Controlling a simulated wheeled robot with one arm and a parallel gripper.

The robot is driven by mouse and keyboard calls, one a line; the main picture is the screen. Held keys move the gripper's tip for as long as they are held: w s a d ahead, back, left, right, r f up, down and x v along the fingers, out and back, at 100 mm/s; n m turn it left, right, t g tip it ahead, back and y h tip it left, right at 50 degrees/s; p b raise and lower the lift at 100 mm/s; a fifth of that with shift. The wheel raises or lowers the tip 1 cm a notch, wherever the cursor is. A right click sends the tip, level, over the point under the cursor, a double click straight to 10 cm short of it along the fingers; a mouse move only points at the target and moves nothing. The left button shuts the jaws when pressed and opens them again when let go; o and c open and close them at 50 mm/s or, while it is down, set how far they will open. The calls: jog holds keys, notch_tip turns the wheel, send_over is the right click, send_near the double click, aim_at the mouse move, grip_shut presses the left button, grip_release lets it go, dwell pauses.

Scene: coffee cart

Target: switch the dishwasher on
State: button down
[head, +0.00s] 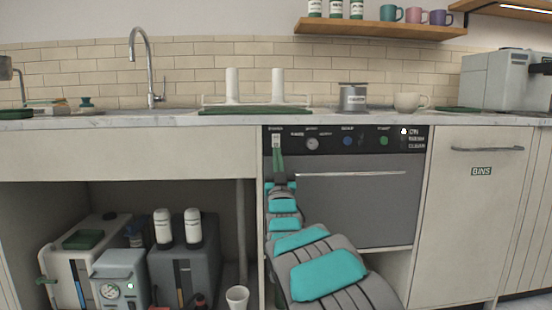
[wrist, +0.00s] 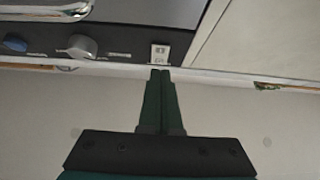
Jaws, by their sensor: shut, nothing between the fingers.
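The dishwasher (head: 350,215) is built in under the counter, its grey door closed. Its dark control panel runs along the top. A small pale power switch (head: 276,141) sits at the panel's left end; it also shows in the wrist view (wrist: 160,53). To its right are a knob (head: 312,144), a blue button (head: 347,141) and a green button (head: 384,141). A small white light (head: 404,131) shows beside the word ON. My gripper (head: 277,152) is shut and empty, its green fingertips (wrist: 160,71) right at the switch's lower edge. I cannot tell whether they touch it.
The dishwasher's bar handle (head: 350,174) runs below the panel, right of my arm. The counter edge (head: 340,121) overhangs above. An open shelf bay with machines and a white cup (head: 237,297) is at left. A bins door (head: 480,200) is at right.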

jog(key=w+f+p+v, duration=0.1)
jog(key=v, duration=0.9)
jog(key=shift+s+f, duration=0.25)
jog(key=shift+f, duration=0.05)
